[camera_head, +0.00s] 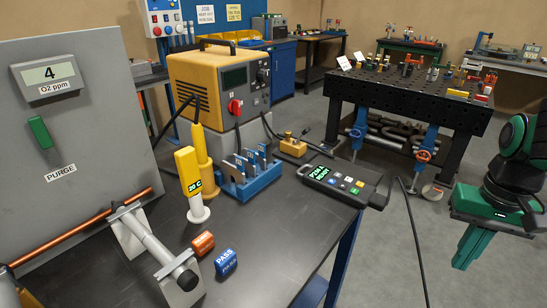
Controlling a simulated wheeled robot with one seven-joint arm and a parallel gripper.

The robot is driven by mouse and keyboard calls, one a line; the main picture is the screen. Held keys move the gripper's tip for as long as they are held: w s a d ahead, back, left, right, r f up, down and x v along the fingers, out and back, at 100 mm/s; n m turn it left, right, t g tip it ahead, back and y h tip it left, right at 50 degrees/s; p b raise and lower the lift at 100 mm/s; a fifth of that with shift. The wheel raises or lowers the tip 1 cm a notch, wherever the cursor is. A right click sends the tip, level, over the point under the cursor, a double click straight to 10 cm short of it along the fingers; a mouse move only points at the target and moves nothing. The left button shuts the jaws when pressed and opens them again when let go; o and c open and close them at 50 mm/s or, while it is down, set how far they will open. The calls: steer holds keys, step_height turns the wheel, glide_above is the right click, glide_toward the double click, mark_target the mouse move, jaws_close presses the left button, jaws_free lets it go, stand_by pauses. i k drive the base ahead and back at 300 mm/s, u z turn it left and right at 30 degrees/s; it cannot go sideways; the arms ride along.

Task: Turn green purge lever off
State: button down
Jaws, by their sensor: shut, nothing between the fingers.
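The green purge lever (40,132) is on the upright grey panel (100,90) at the left. It stands nearly upright, leaning slightly, with its top end to the left. A white PURGE label (61,173) is below it. Above it a display (47,74) reads 4, with "O2 ppm" under it. Nothing touches the lever in this view.
A dark table (270,245) runs in front of the panel. A copper tube (82,231), a grey cylinder on a bracket (152,245), a yellow handheld meter (189,172) and two small blocks (225,262) are on it. A yellow machine (220,85) stands behind.

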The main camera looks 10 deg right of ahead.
mark_target(36, 124)
steer(key=u, duration=1.75)
steer(key=k, duration=0.2)
steer(key=z, duration=0.25)
